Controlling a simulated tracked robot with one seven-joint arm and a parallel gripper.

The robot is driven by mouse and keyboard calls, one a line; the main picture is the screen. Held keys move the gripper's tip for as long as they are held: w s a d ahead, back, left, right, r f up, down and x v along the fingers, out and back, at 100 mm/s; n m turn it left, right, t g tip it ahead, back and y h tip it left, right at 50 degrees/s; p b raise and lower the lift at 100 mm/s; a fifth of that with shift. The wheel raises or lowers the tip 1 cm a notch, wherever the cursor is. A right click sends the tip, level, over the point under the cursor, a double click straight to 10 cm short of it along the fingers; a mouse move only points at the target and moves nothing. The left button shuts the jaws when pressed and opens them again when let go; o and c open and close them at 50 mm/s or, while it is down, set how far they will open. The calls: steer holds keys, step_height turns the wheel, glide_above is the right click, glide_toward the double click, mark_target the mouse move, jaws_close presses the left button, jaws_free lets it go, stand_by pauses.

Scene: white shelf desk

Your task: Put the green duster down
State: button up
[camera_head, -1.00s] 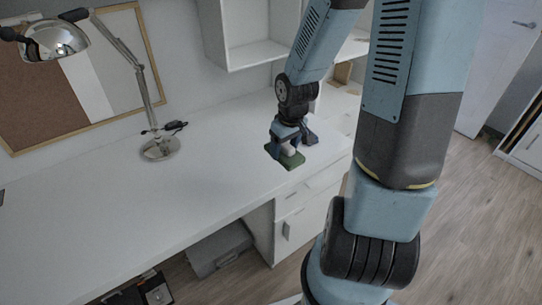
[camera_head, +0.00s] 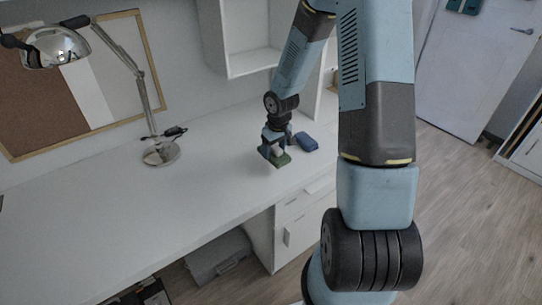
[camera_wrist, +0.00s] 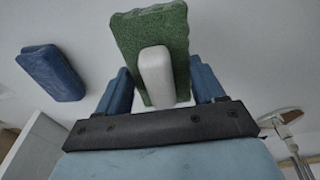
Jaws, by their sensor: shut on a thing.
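The green duster (camera_head: 283,160) is a flat green block with a white grip on top. It is at my gripper (camera_head: 275,150) over the right part of the white desk in the head view. In the wrist view the green duster (camera_wrist: 172,32) shows its green pad, and its white grip sits between the two blue fingers of my gripper (camera_wrist: 160,85). My gripper is shut on it. I cannot tell whether the pad touches the desk top.
A blue duster-like block (camera_head: 306,142) lies on the desk just right of my gripper; it also shows in the wrist view (camera_wrist: 51,72). A chrome lamp (camera_head: 160,153) stands at left. A white shelf (camera_head: 245,64) hangs behind.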

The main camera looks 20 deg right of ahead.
mark_target(273, 155)
steer(key=shift+w+d+f, duration=0.1)
steer(key=shift+w+f, duration=0.35)
steer(key=shift+f, duration=0.1)
steer(key=f, duration=0.3)
steer(key=shift+w, duration=0.2)
steer(key=shift+c, duration=0.5)
steer(key=o, duration=1.1)
